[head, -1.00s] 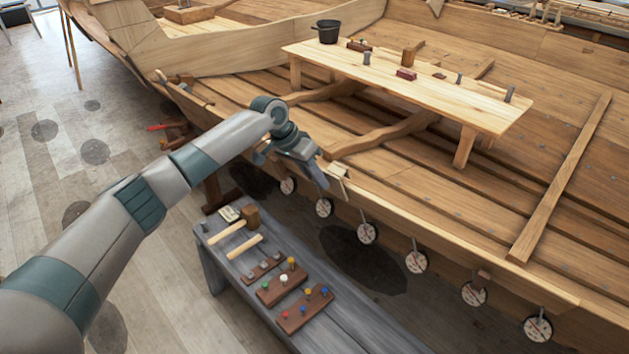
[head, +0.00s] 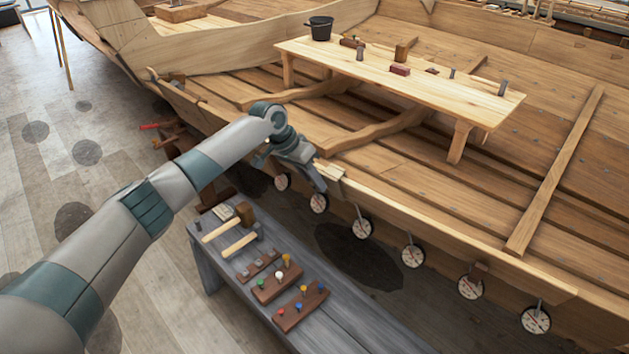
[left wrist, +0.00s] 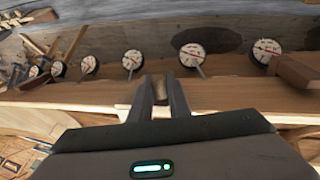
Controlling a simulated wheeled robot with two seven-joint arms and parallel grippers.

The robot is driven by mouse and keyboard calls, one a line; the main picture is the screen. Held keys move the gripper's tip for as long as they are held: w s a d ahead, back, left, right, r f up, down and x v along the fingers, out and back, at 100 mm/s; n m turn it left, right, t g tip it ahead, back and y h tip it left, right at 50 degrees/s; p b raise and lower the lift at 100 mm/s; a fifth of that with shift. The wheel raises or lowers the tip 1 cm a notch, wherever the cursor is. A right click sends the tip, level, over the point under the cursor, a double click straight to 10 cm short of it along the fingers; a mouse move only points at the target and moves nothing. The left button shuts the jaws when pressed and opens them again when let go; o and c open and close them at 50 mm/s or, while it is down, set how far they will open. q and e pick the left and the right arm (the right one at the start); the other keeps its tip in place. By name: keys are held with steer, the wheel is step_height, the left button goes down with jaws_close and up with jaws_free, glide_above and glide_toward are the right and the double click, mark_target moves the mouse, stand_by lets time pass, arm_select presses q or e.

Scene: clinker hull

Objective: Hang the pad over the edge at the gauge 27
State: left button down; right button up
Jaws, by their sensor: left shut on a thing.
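My left gripper (head: 318,181) is at the hull's near top edge (head: 400,208), fingers pointing down and shut on the pad. The pad (head: 330,169) shows as a small pale tan piece at the fingertips, lying at the edge; most of it is hidden. In the left wrist view a small tan part of the pad (left wrist: 160,90) shows between the fingers (left wrist: 158,98). Several round white gauges hang along the edge, among them one just below the gripper (head: 319,203) and one right of it (head: 362,228). Their numbers are too small to read. My right gripper is not in view.
A grey bench (head: 345,322) below the hull holds mallets (head: 240,240) and boards with coloured pegs (head: 300,307). Inside the hull a plank table (head: 430,90) carries a black bucket (head: 320,28) and small blocks. The edge right of the gripper is clear on top.

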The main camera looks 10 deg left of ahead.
arm_select(q)
steer(key=shift+f, duration=0.2)
stand_by(0.3)
steer(key=c, duration=1.6)
jaws_free()
steer(key=shift+w, duration=0.1)
steer(key=shift+r, duration=0.1)
steer(key=shift+b+v, duration=2.35)
steer(key=shift+v, duration=6.25)
